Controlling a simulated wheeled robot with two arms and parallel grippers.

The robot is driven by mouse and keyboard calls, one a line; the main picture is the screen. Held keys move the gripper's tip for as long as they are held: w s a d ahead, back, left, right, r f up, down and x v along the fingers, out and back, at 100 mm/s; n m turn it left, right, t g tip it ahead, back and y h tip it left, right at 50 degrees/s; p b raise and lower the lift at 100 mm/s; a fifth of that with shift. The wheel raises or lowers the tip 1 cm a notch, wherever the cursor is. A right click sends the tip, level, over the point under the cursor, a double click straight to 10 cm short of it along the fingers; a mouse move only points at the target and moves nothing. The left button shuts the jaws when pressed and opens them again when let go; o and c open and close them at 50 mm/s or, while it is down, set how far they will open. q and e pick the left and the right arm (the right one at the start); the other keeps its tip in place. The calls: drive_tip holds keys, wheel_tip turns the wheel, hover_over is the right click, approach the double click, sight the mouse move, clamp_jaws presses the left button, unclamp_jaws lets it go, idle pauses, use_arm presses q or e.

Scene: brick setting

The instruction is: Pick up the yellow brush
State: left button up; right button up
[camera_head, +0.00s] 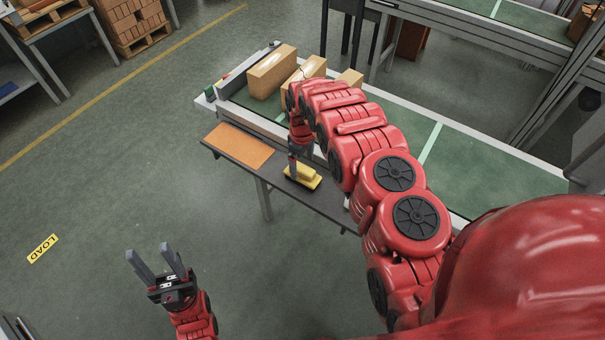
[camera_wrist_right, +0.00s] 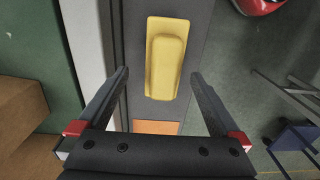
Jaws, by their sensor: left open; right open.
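The yellow brush (camera_head: 303,175) lies on a narrow dark shelf (camera_head: 330,207) beside the conveyor in the head view. In the right wrist view the yellow brush (camera_wrist_right: 166,62) shows from above, between and beyond the two open fingers. My right gripper (camera_wrist_right: 166,88) is open and empty, pointing down over the brush; no contact shows. In the head view my right gripper (camera_head: 297,158) is partly hidden by its own wrist. My left gripper (camera_head: 158,257) is open and empty, over the floor at lower left, far from the brush.
An orange-brown flat mat (camera_head: 238,146) lies on the shelf left of the brush. The conveyor (camera_head: 480,170) runs along the shelf's far side, with cardboard boxes (camera_head: 272,72) on it. The floor (camera_head: 110,185) at left is clear.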

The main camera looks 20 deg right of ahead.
sight(302, 168)
drive_tip(key=shift+s+f+p, duration=0.1)
drive_tip(key=shift+f+p, duration=0.15)
drive_tip(key=shift+p, duration=0.15)
drive_tip(key=f, duration=0.3)
drive_tip(key=shift+s+a+p, duration=0.1)
drive_tip(key=shift+s+p, duration=0.2)
drive_tip(key=shift+p, duration=0.1)
drive_tip(key=shift+f, duration=0.6)
drive_tip(key=shift+c, duration=0.2)
clamp_jaws()
drive_tip(key=shift+r, duration=0.15)
